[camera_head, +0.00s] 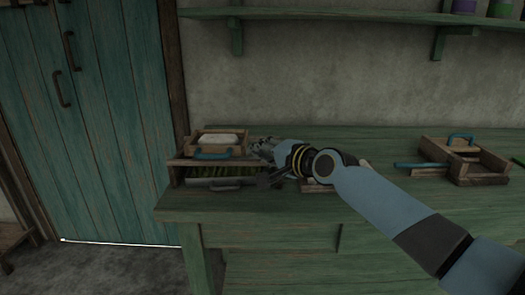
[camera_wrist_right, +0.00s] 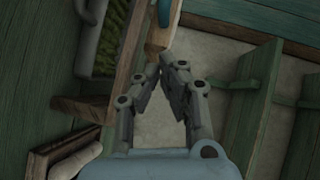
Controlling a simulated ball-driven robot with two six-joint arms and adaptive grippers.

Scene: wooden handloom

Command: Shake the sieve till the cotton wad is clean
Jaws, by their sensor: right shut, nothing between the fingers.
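A small wooden frame with a blue handle, which looks like the sieve (camera_head: 240,151), sits at the left end of the green bench. The pale cotton wad (camera_head: 217,138) lies in it; the picture is too small to show any dirt on it. My right gripper (camera_head: 260,150) is just right of the frame, apart from it as far as I can tell. In the right wrist view, its fingers (camera_wrist_right: 164,68) are shut with nothing between them, close to a wooden edge with a teal handle (camera_wrist_right: 163,12). My left gripper is not in view.
A wooden tray with a blue handle (camera_head: 487,160) and a blue rod (camera_head: 415,165) lie at right. A shelf (camera_head: 330,15) runs above; a teal door (camera_head: 100,110) stands at left.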

